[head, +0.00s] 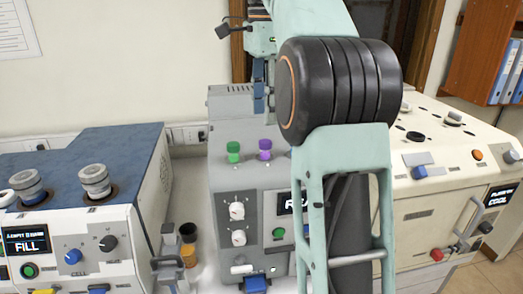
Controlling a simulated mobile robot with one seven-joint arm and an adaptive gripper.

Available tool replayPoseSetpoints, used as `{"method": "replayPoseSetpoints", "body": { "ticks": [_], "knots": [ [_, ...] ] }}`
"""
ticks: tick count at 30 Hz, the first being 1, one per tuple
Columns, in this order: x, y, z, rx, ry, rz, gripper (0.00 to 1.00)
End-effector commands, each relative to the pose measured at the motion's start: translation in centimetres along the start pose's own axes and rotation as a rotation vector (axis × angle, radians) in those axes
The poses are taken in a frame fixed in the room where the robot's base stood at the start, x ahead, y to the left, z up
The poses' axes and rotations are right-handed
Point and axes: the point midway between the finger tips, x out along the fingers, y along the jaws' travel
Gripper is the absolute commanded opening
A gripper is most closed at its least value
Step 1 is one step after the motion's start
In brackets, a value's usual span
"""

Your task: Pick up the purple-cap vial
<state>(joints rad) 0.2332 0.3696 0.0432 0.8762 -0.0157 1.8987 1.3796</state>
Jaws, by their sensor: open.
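The purple-cap vial (265,149) stands upright in the top of the grey machine (224,180) at the centre. Only its cap shows well; its lower part is hidden in the machine. A green-cap vial (233,151) stands just to its left. My gripper (259,106) hangs small at the upper centre, above the purple cap in the picture and apart from it. It is open and holds nothing that I can see. My own arm covers part of the view to its right, and the finger details are hard to make out.
A blue-topped machine (120,150) with a FILL screen and two grey-capped items stands at the left. A cream machine (435,190) with a COOL screen stands at the right. A dark-topped amber container (188,256) sits in the gap left of the grey machine.

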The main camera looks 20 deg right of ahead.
Motion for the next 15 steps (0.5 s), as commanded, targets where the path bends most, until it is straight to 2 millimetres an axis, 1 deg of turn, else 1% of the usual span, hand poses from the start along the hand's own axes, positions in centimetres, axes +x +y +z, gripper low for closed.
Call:
{"method": "replayPoseSetpoints", "body": {
  "ticks": [1, 6, 12, 15],
  "knots": [
    [1.1, 0.1, 0.0, -0.001, 0.000, 0.001, 0.42],
    [3.1, 0.1, 0.0, -0.002, 0.000, 0.000, 0.42],
    [4.0, 0.1, 0.0, -0.002, 0.001, -0.002, 0.42],
    [4.9, 0.1, -0.2, -0.002, 0.001, 0.000, 0.42]
  ]
}}
